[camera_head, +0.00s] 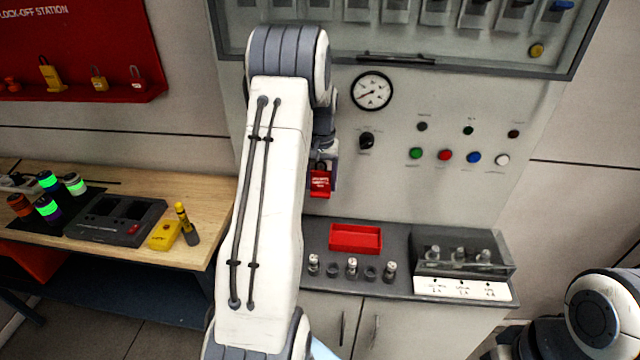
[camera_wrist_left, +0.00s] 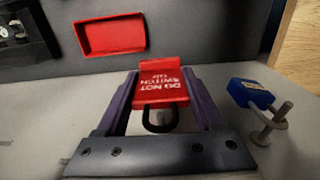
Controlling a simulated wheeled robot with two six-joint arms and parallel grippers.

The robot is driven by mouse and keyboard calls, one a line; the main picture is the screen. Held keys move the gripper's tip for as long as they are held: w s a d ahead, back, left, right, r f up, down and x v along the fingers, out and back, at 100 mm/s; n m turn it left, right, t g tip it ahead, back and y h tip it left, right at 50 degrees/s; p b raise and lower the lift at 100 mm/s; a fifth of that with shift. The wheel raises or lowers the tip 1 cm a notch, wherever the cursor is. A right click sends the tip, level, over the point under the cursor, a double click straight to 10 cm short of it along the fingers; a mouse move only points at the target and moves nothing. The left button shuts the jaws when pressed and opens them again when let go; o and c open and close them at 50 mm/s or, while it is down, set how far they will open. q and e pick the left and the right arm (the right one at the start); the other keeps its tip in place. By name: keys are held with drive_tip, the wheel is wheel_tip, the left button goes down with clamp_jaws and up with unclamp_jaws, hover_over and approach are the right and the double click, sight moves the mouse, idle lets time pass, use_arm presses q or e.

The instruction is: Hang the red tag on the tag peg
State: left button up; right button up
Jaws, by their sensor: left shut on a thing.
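The red tag (camera_head: 320,184) with white lettering is in my left gripper (camera_head: 322,172), in front of the cabinet panel and above the ledge. In the left wrist view the red tag (camera_wrist_left: 163,84) sits between the two purple fingers, with its dark loop toward the palm. My left gripper (camera_wrist_left: 160,92) is shut on it. A metal pin (camera_wrist_left: 272,122) stands to the right in the left wrist view, apart from the tag, with a blue padlock (camera_wrist_left: 250,94) beside it. I cannot tell whether this pin is the tag peg. My right gripper is out of view.
A red tray (camera_head: 355,238) lies on the grey ledge (camera_head: 400,238), with several small metal-topped parts in front and a clear-covered box (camera_head: 462,255) to its right. A gauge (camera_head: 371,91) and coloured buttons are on the panel. A wooden bench (camera_head: 130,160) stands left.

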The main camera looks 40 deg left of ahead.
use_arm(q)
drive_tip(key=shift+w+a, duration=0.3)
drive_tip(key=shift+w, duration=0.15)
drive_tip(key=shift+w+a+f+p, duration=0.25)
drive_tip(key=shift+w+f+p, duration=0.05)
drive_tip(key=shift+w+p, duration=0.1)
drive_tip(key=shift+w, duration=0.1)
drive_tip(key=shift+a, duration=0.1)
drive_tip(key=o, duration=1.4)
